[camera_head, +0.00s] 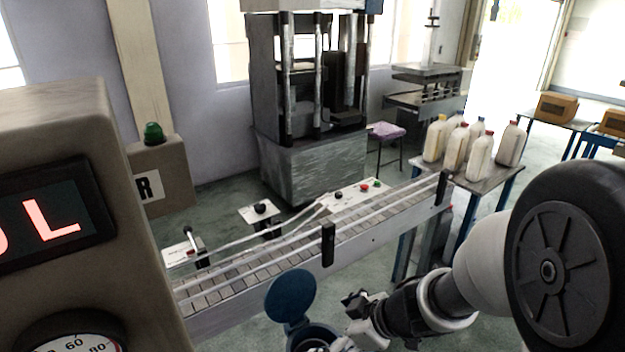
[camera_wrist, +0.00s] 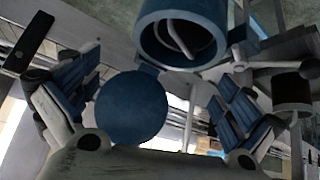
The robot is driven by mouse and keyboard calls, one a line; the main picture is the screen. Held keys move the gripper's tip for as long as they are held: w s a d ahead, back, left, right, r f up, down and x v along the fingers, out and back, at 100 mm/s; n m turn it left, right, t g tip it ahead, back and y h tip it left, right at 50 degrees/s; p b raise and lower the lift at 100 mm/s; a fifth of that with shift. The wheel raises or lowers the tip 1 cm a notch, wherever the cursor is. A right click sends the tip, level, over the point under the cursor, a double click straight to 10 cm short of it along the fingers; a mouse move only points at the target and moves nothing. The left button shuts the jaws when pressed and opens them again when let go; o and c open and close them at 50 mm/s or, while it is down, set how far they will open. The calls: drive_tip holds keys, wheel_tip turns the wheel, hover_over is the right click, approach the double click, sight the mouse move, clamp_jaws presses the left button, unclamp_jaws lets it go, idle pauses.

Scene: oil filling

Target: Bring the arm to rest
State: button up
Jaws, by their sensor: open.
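My gripper (camera_head: 362,308) is low in the head view, at the end of my arm, just right of a blue round lid (camera_head: 289,296). The lid stands raised on the rim of a blue round container (camera_head: 312,338), which is cut off by the bottom edge. In the wrist view, the two blue-padded fingers of my gripper (camera_wrist: 152,88) are spread apart with nothing held. The container (camera_wrist: 150,14) is ahead, with its mouth and something thin inside showing. The lid disc (camera_wrist: 130,107) appears between the fingers; whether it touches them I cannot tell.
A conveyor (camera_head: 310,255) runs behind the gripper. A grey box with a red display (camera_head: 55,220) fills the left. Several white bottles (camera_head: 455,148) stand on a table (camera_head: 480,182) at the back right. A large press machine (camera_head: 310,170) stands behind the conveyor.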

drive_tip(key=w+d+r+m+t+h, duration=0.4)
drive_tip(key=d+r+t+h, duration=0.1)
drive_tip(key=d+r, duration=0.45)
drive_tip(key=s+d+r+m+h, duration=0.4)
drive_tip(key=s+d+r, duration=0.1)
drive_tip(key=r, duration=0.1)
drive_tip(key=s+a+m+g+y, duration=0.1)
drive_tip(key=s+a+m+g, duration=0.1)
drive_tip(key=s, duration=0.7)
drive_tip(key=s+a+m+g+y, duration=0.1)
drive_tip(key=s+a+g+y, duration=0.1)
drive_tip(key=s, duration=0.7)
drive_tip(key=shift+a+f+m+g, duration=0.4)
drive_tip(key=shift+a+g, duration=0.1)
drive_tip(key=shift+a, duration=0.5)
drive_tip(key=shift+c, duration=0.2)
